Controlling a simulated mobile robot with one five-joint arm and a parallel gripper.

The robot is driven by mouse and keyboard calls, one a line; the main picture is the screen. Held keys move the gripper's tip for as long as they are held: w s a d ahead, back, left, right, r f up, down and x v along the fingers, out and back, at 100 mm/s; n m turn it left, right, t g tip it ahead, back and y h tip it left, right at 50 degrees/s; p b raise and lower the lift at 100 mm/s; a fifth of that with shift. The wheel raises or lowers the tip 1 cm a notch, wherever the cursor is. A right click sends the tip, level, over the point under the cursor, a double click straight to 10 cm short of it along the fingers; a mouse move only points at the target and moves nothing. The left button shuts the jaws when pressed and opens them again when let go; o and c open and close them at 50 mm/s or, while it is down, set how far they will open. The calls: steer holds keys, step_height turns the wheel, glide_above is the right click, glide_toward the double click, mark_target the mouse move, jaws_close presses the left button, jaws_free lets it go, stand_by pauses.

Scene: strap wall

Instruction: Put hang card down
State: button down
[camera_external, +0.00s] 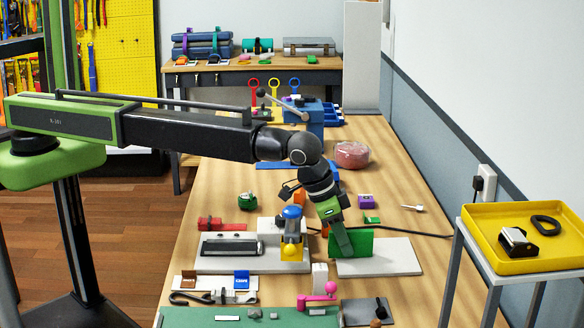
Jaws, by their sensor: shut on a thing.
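My gripper (342,247) reaches down at the right of the workbench, just above a pale board. It is shut on a green card (362,244), which I take to be the hang card. The card stands roughly upright at the pale board (398,262). The fingers cover its left part. I cannot tell whether its lower edge touches the board.
Left of my gripper, a yellow and blue device (291,238) stands on another pale base (215,265). A green mat (250,319) with small parts lies in front. A yellow tray (480,240) stands at the right on its own stand. A black cable crosses the bench behind the boards.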

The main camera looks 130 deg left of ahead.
steer(key=c, duration=1.3)
jaws_free()
steer(key=shift+c, duration=0.2)
steer(key=p+v, duration=1.1)
steer(key=v, duration=0.1)
